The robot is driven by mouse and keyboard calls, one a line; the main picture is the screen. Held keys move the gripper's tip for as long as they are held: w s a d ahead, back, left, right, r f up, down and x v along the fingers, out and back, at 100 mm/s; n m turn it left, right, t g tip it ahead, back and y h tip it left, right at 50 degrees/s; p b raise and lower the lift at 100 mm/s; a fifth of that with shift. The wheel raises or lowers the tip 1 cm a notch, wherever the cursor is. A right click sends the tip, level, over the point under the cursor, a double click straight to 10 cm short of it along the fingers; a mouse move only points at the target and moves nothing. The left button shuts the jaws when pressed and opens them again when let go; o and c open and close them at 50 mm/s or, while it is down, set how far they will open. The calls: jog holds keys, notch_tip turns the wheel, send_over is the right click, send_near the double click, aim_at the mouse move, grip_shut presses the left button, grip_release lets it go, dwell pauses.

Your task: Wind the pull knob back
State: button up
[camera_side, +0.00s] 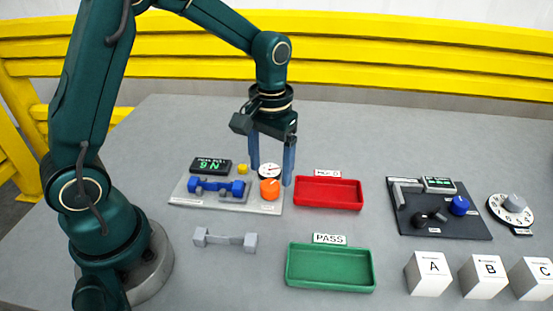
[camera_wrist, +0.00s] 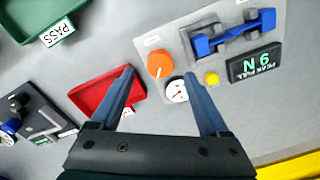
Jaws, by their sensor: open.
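The orange pull knob (camera_side: 270,189) sits at the right front of a light grey tester plate (camera_side: 183,200), with a pale pointer line on its top. It also shows in the wrist view (camera_wrist: 160,65). My gripper (camera_side: 271,176) is open and points down above the plate, its blue fingers to either side of the knob and the round dial gauge (camera_side: 266,171). In the wrist view the open fingers (camera_wrist: 159,76) frame the knob and gauge, with nothing between them gripped.
A yellow button (camera_side: 242,169) is beside the gauge. A red tray (camera_side: 328,205) stands close right of the knob, a green PASS tray (camera_side: 330,287) in front. A grey dumbbell-shaped piece (camera_side: 225,240) lies on the table. A dark instrument plate (camera_side: 475,233) and lettered blocks (camera_side: 427,276) stand right.

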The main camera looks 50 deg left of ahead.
aim_at(270, 185)
jog(key=shift+r, duration=0.6)
jog(key=shift+c, duration=1.2)
jog(key=m, duration=0.6)
jog(key=shift+s+f+m, duration=0.1)
jog(key=shift+m, duration=0.3)
jog(key=shift+f, duration=2.5)
grip_shut()
